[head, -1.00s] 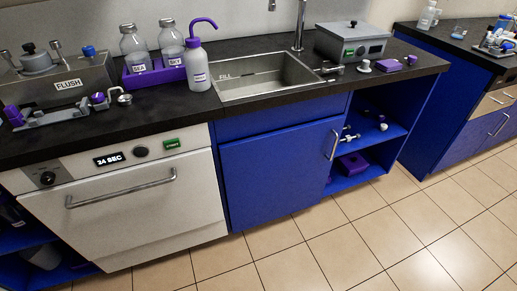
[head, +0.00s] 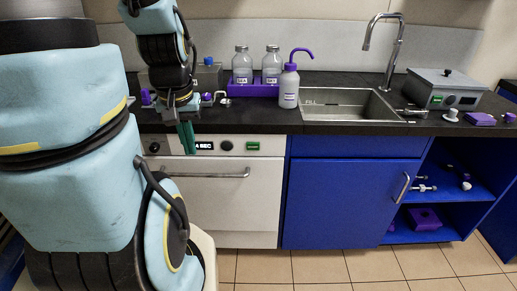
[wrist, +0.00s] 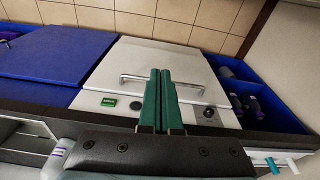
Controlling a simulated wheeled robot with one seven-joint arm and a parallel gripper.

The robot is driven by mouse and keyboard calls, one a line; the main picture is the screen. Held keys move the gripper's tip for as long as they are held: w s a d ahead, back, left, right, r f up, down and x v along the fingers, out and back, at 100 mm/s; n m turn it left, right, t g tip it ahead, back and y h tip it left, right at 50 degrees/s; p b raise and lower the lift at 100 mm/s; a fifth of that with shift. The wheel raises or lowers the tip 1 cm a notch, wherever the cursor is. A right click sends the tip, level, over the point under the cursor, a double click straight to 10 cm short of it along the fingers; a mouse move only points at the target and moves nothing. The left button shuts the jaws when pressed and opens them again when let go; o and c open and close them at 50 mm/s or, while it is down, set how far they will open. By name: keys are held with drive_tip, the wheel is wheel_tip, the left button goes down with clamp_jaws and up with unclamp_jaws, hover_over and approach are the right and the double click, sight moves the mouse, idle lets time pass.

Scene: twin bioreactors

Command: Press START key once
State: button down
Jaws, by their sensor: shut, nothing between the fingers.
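The white appliance (head: 220,190) under the counter has a control panel with a small green key (head: 253,145), whose lettering is too small to read. The green key also shows in the wrist view (wrist: 109,102). Left of it on the panel are a round dark button (head: 226,146) and a black display (head: 205,146). My gripper (head: 187,150) has green fingers, shut and empty, in front of the panel, left of the display and apart from the green key. In the wrist view, the fingers (wrist: 159,72) point over the appliance front, with the green key to their left.
A bar handle (head: 215,174) crosses the appliance front below the panel. Two bottles in a purple rack (head: 255,90) and a wash bottle (head: 289,88) stand on the counter above. A sink (head: 345,102) and a grey box (head: 445,90) with another green patch are to the right.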

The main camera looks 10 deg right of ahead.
drive_tip(key=w+d+f+n+t+h+b, duration=0.1)
drive_tip(key=w+d+f+n+t+b, duration=0.25)
drive_tip(key=w+d+f+n, duration=0.35)
drive_tip(key=w+d+f+n+t+b, duration=0.2)
drive_tip(key=w+d+f+n+b, duration=0.15)
drive_tip(key=d, duration=0.45)
wheel_tip(320, 180, down, 7)
drive_tip(key=s+d+n+t+y+b, duration=0.1)
drive_tip(key=n+t+y+b, duration=0.3)
drive_tip(key=n, duration=0.7)
drive_tip(key=s+y+b, duration=0.1)
drive_tip(key=y+b, duration=0.1)
drive_tip(key=y, duration=0.1)
drive_tip(key=shift+s+d+r+y, duration=0.15)
drive_tip(key=shift+s+y, duration=0.15)
approach(249, 150)
drive_tip(key=shift+s+a+f+x, duration=0.1)
drive_tip(key=shift+x, duration=0.7)
drive_tip(key=shift+s+a+f+x, duration=0.1)
drive_tip(key=shift+x, duration=0.7)
drive_tip(key=shift+s+a+f+x, duration=0.1)
drive_tip(key=shift+x, duration=0.65)
drive_tip(key=shift+w+r, duration=0.1)
drive_tip(key=shift+w+d, duration=0.1)
drive_tip(key=shift+w, duration=0.25)
